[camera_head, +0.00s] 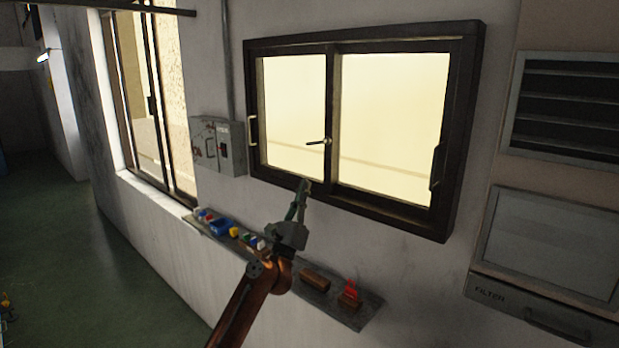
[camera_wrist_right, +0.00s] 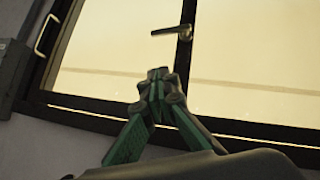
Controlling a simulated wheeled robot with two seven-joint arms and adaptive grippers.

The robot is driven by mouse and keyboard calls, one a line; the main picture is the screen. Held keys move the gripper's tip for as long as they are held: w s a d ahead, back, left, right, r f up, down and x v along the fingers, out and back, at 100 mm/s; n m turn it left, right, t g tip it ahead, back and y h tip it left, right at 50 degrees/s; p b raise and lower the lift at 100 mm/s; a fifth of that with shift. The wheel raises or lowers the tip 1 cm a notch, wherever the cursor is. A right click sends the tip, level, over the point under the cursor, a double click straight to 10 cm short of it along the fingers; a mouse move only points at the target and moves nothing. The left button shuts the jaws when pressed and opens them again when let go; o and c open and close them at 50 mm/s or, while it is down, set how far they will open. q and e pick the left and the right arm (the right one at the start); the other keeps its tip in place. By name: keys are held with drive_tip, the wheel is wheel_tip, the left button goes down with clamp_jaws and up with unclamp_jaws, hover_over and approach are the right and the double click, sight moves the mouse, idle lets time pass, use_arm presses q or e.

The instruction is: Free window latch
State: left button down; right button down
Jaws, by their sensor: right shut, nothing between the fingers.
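The sliding window (camera_head: 359,45) has a dark frame and two bright panes. Its latch (camera_head: 320,142) is a small dark lever on the middle stile, pointing left and close to level. The latch also shows in the right wrist view (camera_wrist_right: 172,31), above my fingertips. My right gripper (camera_head: 306,184) is in front of the window's lower frame, below the latch and apart from it. Its green-sided fingers (camera_wrist_right: 158,74) are closed together at the tips with nothing between them. My left gripper is not in either view.
A narrow shelf (camera_head: 372,309) below the window holds small colored items, brown blocks and a red object (camera_head: 351,289). A grey electrical box (camera_head: 217,146) is left of the window. A louvred vent (camera_head: 565,105) and a filter panel (camera_head: 548,245) are at right.

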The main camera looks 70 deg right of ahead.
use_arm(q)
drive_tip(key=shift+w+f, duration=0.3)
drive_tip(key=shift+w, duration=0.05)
use_arm(e)
drive_tip(key=v, duration=0.3)
drive_tip(key=shift+s+f, duration=0.1)
drive_tip(key=shift+f, duration=0.05)
